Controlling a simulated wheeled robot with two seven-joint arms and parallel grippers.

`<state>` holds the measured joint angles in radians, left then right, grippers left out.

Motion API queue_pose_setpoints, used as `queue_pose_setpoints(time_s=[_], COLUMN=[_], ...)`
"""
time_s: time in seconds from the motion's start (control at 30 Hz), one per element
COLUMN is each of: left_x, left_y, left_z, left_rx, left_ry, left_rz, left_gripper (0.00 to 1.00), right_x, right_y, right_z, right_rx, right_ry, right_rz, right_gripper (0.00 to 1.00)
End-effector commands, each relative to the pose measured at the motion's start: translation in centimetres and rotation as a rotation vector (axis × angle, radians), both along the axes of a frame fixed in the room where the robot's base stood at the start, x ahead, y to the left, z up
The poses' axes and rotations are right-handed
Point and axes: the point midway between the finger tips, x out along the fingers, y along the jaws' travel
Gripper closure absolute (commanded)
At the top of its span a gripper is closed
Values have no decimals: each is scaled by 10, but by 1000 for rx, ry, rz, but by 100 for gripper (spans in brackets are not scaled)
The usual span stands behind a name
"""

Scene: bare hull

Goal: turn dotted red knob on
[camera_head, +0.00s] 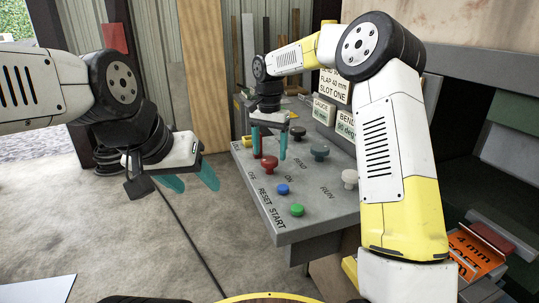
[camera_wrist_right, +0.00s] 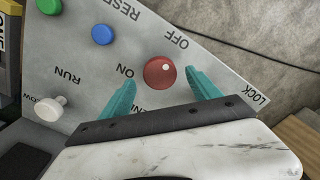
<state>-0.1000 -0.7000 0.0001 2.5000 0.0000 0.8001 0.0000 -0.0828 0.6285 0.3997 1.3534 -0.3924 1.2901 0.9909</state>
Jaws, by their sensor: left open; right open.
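The red knob (camera_head: 269,163) stands on the grey sloping panel (camera_head: 320,213). In the right wrist view the round red knob (camera_wrist_right: 159,72) has ON printed to its left and OFF above right. A small pale spot shows on its upper right; I cannot tell whether it is the dot or a glint. My right gripper (camera_head: 270,155) is open above the panel at the knob. In the right wrist view its teal fingers (camera_wrist_right: 160,78) lie on either side of the knob, with no clear contact. My left gripper (camera_head: 195,181) is open and empty, left of the panel.
The panel also bears a blue button (camera_head: 282,189), a green button (camera_head: 297,210), a white knob (camera_head: 350,178), a grey-green knob (camera_head: 320,152) and a dark knob (camera_head: 298,131). Sign plates (camera_head: 324,110) stand behind. Concrete floor is open to the left.

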Motion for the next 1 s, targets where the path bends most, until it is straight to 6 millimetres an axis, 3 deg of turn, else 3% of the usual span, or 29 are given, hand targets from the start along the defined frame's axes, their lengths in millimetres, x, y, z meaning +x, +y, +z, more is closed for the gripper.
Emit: queue_pose_setpoints(time_s=[0.2, 0.5, 0.83, 1.0], left_x=[0, 0, 0, 0], left_y=[0, 0, 0, 0], left_z=[0, 0, 0, 0], left_rx=[0, 0, 0, 0], left_ry=[0, 0, 0, 0], left_rz=[0, 0, 0, 0], left_gripper=[43, 43, 43, 43], right_x=[0, 0, 0, 0], right_y=[0, 0, 0, 0], right_z=[-22, -25, -25, -25], right_rx=[0, 0, 0, 0], right_ry=[-1, -2, -2, -2], right_rz=[0, 0, 0, 9], right_gripper=[28, 28, 90, 90])
